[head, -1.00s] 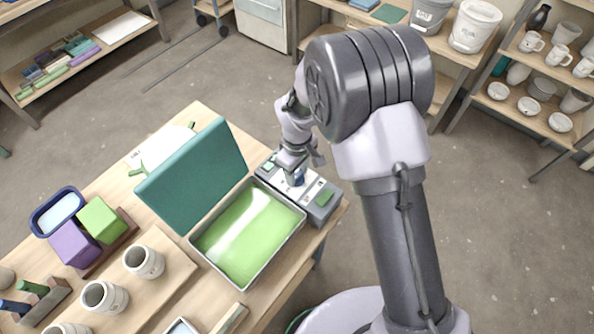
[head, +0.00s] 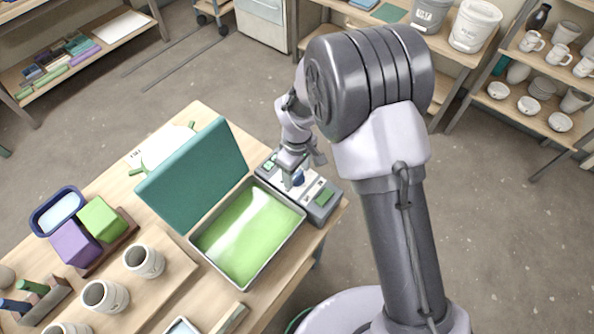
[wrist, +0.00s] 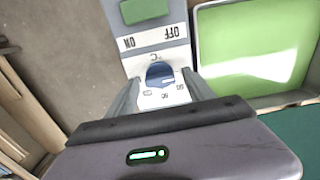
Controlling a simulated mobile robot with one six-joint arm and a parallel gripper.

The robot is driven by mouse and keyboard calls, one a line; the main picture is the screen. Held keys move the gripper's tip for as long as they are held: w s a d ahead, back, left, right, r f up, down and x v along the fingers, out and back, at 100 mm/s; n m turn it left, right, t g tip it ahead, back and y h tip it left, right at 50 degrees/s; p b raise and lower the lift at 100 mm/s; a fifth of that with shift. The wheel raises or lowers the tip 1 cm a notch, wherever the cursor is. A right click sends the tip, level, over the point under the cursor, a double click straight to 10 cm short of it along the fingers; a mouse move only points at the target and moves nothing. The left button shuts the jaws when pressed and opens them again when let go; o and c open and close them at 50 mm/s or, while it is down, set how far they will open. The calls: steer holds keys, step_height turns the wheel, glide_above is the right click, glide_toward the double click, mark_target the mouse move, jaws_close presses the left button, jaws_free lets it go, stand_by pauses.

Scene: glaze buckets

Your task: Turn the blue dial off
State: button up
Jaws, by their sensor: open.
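The blue dial (wrist: 160,73) sits on a white plate of the grey control box (wrist: 181,55), with small dark marks around it. In the head view the dial (head: 299,178) shows just below my gripper (head: 298,177). In the wrist view my gripper (wrist: 161,79) is open, with one finger on each side of the dial. I cannot tell whether the fingers touch it. A white label reading ON and OFF, upside down, lies above the dial. My gripper body hides part of the box.
A tray of green glaze (head: 245,235) stands right beside the box. A teal panel (head: 190,175) stands upright behind the tray. A green block (wrist: 143,10) sits on the box past the label. Several cups stand at the table's left.

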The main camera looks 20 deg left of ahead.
mark_target(297, 175)
step_height(297, 175, up, 17)
steer(key=p, duration=0.4)
steer(key=shift+r, duration=0.2)
steer(key=s+d+r+m+t+y+b, duration=0.1)
steer(key=s+d+r+m+b, duration=0.1)
steer(key=d+r+m+b, duration=0.3)
steer(key=s+d+r+m+t+y+b, duration=0.1)
steer(key=s+d+r+m+b, duration=0.15)
steer(key=d, duration=0.55)
steer(key=s+d+f+m+t+b, duration=0.2)
steer(key=s+d+m+b, duration=0.3)
steer(key=s+d+m, duration=0.4)
steer(key=s+m+t, duration=0.1)
steer(key=s, duration=0.2)
steer(key=shift+s+d+f+t, duration=0.2)
steer(key=shift+s+d+t, duration=0.15)
steer(key=shift+s+t, duration=0.05)
steer(key=shift+m, duration=0.25)
